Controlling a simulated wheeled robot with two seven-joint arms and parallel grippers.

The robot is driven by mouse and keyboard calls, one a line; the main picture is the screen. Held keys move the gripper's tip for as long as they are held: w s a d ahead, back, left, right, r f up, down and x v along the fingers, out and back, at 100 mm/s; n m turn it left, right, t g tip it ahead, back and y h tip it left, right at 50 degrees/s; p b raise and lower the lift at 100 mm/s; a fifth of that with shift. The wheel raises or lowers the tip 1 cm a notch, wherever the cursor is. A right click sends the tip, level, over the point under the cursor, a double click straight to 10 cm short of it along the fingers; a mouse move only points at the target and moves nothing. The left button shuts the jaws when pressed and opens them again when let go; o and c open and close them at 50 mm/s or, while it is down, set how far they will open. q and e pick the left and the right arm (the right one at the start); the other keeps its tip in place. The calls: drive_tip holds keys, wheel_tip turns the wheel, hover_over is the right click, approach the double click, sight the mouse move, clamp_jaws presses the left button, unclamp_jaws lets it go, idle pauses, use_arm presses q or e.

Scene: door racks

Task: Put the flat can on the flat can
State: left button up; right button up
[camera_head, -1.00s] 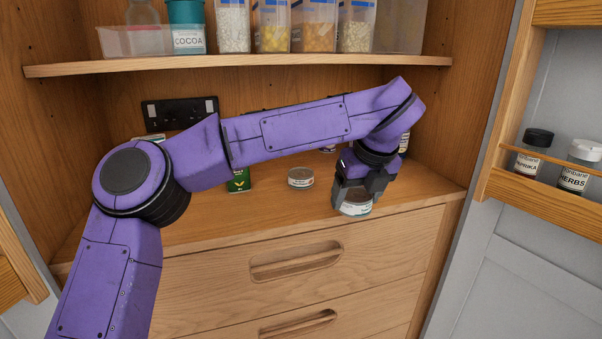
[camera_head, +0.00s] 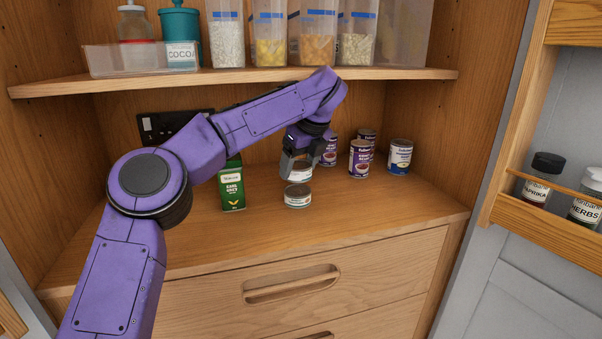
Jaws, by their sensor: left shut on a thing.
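One flat can (camera_head: 298,197) stands upright on the wooden counter, right of the green tea box. My left gripper (camera_head: 298,168) points down just above it and is shut on the other flat can (camera_head: 299,177), whose pale side shows between the fingers. The held can is close over the standing one. I cannot tell whether the two touch. My right gripper is not in view.
A green tea box (camera_head: 232,187) stands to the left. Several tall cans, one labelled in blue (camera_head: 399,156), stand behind on the right. A shelf (camera_head: 250,77) with jars and containers hangs above. The counter's front right is clear.

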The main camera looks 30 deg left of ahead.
sight(303, 166)
use_arm(q)
wheel_tip(303, 166, down, 4)
drive_tip(key=shift+a+r+b, duration=0.15)
drive_tip(key=shift+b, duration=0.15)
drive_tip(key=o, duration=1.1)
drive_tip(key=shift+c, duration=0.2)
drive_tip(key=shift+r, duration=0.1)
drive_tip(key=p+v, duration=0.1)
drive_tip(key=v, duration=0.6)
drive_tip(key=shift+r, duration=0.25)
